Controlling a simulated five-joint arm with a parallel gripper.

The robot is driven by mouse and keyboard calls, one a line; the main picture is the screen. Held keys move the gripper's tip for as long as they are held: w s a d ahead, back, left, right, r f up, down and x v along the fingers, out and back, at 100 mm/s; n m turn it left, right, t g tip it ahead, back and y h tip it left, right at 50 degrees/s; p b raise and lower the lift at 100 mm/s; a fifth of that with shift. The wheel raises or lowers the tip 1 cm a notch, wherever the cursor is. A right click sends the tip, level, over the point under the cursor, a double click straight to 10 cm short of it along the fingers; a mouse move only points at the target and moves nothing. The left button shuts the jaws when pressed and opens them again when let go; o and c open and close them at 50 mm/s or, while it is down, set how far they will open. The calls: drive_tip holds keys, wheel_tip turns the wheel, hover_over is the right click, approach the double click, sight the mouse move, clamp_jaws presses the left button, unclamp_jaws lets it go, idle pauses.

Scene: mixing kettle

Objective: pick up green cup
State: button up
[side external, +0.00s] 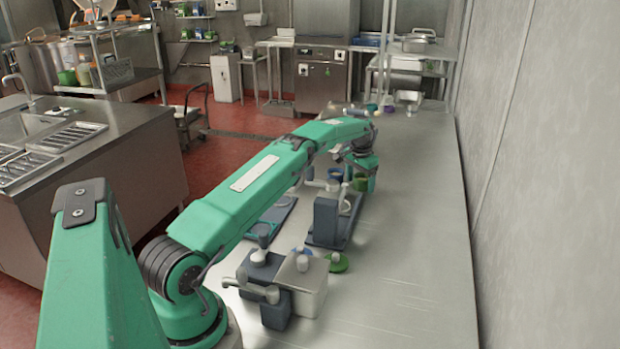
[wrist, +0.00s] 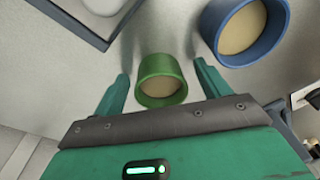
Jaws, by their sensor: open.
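The green cup (wrist: 161,80) stands in the wrist view between the two fingers of my gripper (wrist: 163,82). Its round opening shows a tan inside. The left finger is a little apart from the cup, and the right finger is also apart from it. My gripper is open. In the side external view the green cup (side external: 361,183) shows small under the end of my arm, partly covered by my gripper (side external: 362,172). A blue cup (wrist: 243,32) stands beside it, up and to the right in the wrist view; it also shows in the side external view (side external: 335,174).
A dark stand with a kettle-like device (side external: 327,220) is close on the near side of the cups. Grey and white containers (side external: 300,283) and a green lid (side external: 337,262) stand nearer my base. A wall (side external: 540,170) bounds the right; the steel counter (side external: 420,240) is clear there.

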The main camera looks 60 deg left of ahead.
idle(0.4)
drive_tip(key=c, duration=1.1)
drive_tip(key=shift+o, duration=0.2)
drive_tip(key=shift+r, duration=0.2)
drive_tip(key=shift+r, duration=1.75)
drive_tip(key=shift+d+r, duration=0.15)
drive_tip(key=shift+r, duration=0.05)
drive_tip(key=d+r, duration=0.6)
drive_tip(key=d, duration=0.5)
drive_tip(key=shift+d+r, duration=0.2)
drive_tip(key=shift+r, duration=0.2)
drive_tip(key=shift+s, duration=0.15)
drive_tip(key=s+a+f+m, duration=0.1)
drive_tip(key=s+a+m, duration=0.1)
drive_tip(key=s, duration=0.4)
drive_tip(key=s+a+m, duration=0.2)
drive_tip(key=s+m, duration=0.2)
drive_tip(key=s, duration=0.3)
drive_tip(key=shift+f, duration=0.35)
